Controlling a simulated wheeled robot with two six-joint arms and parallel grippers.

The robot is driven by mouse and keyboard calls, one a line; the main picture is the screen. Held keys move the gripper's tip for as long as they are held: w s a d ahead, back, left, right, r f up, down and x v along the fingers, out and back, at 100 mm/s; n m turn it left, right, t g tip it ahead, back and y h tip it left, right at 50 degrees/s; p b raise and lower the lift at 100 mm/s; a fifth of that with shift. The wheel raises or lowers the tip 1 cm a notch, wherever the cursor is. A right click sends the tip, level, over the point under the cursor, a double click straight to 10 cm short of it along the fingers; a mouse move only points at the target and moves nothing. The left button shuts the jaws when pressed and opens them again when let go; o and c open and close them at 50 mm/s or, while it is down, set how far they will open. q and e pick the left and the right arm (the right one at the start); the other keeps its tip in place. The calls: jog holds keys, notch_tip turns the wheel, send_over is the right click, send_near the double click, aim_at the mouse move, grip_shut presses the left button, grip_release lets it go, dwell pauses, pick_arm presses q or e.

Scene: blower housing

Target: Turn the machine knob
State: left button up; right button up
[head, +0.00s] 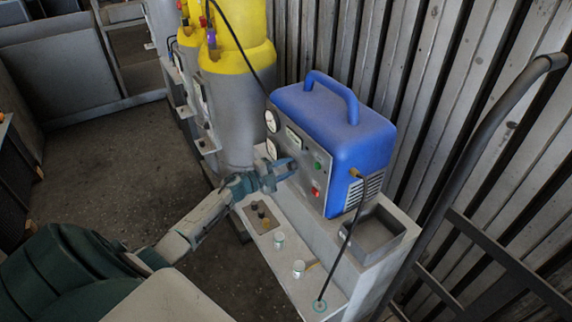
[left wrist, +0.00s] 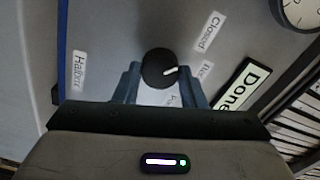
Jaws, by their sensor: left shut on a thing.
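The machine (head: 335,125) has a blue housing with a top handle and a grey front panel. In the left wrist view its round black knob (left wrist: 158,68) has a white pointer mark facing right. My left gripper (head: 284,171) is at the lower left of the panel and hides the knob in the head view. In the left wrist view its two blue fingers (left wrist: 158,78) are closed on the knob's sides. My right gripper is not in view.
Gauges (head: 271,120), a green button (head: 318,166) and a red one (head: 315,192) sit on the panel. A cable (head: 352,225) runs down from the machine. Small cups (head: 298,268) stand on the lower ledge. Yellow-topped cylinders (head: 232,90) stand behind, left. Floor at left is clear.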

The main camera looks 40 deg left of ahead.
pick_arm(q)
jog(key=shift+n+p, duration=0.55)
jog(key=shift+n, duration=0.65)
jog(key=o, duration=1)
jog(key=b+v, duration=0.4)
jog(key=v, duration=0.6)
jog(key=shift+s+a, duration=0.15)
jog(key=shift+s, duration=0.25)
